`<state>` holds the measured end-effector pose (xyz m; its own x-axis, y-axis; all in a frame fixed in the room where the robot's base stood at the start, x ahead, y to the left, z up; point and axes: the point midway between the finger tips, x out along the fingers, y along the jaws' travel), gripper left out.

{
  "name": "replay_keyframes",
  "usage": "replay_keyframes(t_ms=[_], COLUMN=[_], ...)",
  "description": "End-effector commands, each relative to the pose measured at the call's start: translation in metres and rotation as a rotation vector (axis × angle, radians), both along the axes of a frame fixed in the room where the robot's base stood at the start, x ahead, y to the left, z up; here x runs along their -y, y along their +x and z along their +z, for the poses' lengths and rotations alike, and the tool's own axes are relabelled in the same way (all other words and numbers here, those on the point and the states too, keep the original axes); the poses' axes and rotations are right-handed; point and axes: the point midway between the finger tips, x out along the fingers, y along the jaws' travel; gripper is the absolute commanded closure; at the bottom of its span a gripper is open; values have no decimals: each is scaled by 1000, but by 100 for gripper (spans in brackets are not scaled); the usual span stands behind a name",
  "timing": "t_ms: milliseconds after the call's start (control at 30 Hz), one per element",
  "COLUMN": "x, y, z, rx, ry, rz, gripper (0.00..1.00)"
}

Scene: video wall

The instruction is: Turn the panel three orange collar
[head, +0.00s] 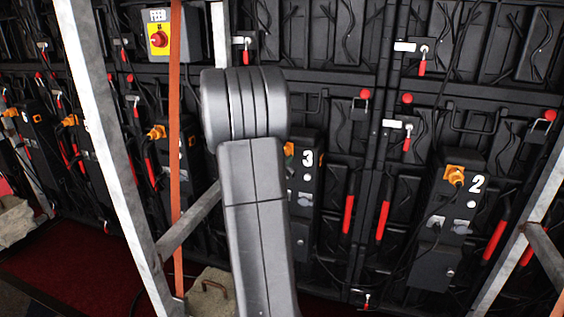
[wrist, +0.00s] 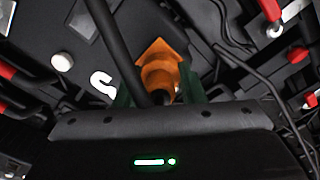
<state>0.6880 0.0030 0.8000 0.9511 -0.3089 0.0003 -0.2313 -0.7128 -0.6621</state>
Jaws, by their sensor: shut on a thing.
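The panel three box (head: 306,187), black with a white "3", stands behind my arm in the head view. Its orange collar (head: 289,147) shows there only as a sliver beside the arm. In the wrist view the orange collar (wrist: 161,72) sits in the middle on its orange square base, with a dark cable crossing its left side. My gripper (wrist: 160,93) has its green fingers on both sides of the collar and is shut on it. The contact faces are hidden, and so is most of the gripper in the head view.
Panel two (head: 458,205) with its own orange connector is at right. A grey metal post (head: 105,130) and an orange strap (head: 175,130) stand at left. Red-handled levers (head: 349,213) and loose cables cover the wall. A red carpet (head: 70,270) lies below.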

Motion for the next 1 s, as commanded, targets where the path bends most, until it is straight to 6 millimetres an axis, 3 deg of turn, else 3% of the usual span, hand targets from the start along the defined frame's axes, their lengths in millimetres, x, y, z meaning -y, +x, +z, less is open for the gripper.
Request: replay_keyframes(t_ms=[700,733,800,1000], x=[0,0,0,0], y=[0,0,0,0], z=[0,0,0,0], rx=[24,24,23,23], ry=[75,75,74,73], rz=[-1,-1,-1,-1], gripper=[87,58,44,42])
